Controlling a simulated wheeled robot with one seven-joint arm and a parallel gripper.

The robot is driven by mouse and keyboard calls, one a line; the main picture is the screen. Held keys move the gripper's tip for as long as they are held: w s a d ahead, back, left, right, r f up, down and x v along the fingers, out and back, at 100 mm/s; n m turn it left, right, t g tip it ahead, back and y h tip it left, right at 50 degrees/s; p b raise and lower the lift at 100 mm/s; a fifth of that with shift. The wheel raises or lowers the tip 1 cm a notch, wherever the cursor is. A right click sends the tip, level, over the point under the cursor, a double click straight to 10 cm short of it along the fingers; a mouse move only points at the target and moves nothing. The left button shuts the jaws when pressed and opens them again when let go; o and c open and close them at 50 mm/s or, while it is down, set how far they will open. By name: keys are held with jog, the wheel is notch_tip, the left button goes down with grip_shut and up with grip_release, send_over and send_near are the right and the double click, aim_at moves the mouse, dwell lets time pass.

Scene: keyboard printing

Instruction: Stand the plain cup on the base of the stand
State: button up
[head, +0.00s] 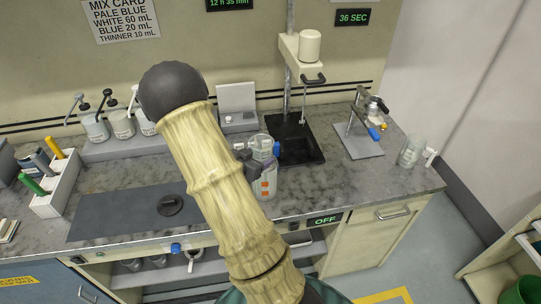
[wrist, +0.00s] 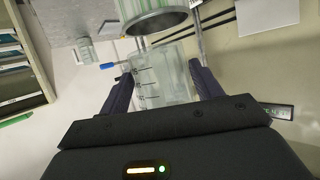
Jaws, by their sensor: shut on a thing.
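My gripper (wrist: 168,88) is shut on a clear cup with dark graduation marks (wrist: 163,73), taken here as the plain cup. In the head view, my gripper (head: 249,160) is partly hidden behind my arm. It holds the clear vessel (head: 262,142) above the counter, just left of the stand. A clear vessel with orange marks (head: 266,184) shows directly below; I cannot tell how the two relate. The stand's black base (head: 303,150) lies flat on the counter, with its near left part close to the gripper. Its post carries a cream head (head: 305,62).
A clear cup with a white handle (head: 410,151) stands at the counter's right end. A grey plate with a blue-handled clamp (head: 357,142) is right of the stand. Pump bottles (head: 122,123) stand at the back left. A dark mat (head: 125,215) covers the front left.

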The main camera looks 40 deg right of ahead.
jog(key=w+a+f+n+t+y, duration=0.2)
jog(key=w+a+n+t+y, duration=0.1)
jog(key=a, duration=0.6)
jog(key=w+a+f+n+t+y, duration=0.1)
jog(key=w+a+n+t+y, duration=0.2)
jog(key=a, duration=0.6)
jog(key=w+a+f+n+t+y, duration=0.2)
jog(key=w+a+n+t+y, duration=0.1)
jog(key=a, duration=0.6)
jog(key=w+n, duration=0.1)
jog(key=n, duration=0.1)
jog(key=shift+f+n, duration=0.3)
jog(key=shift+w+a, duration=0.1)
jog(key=shift+w, duration=0.05)
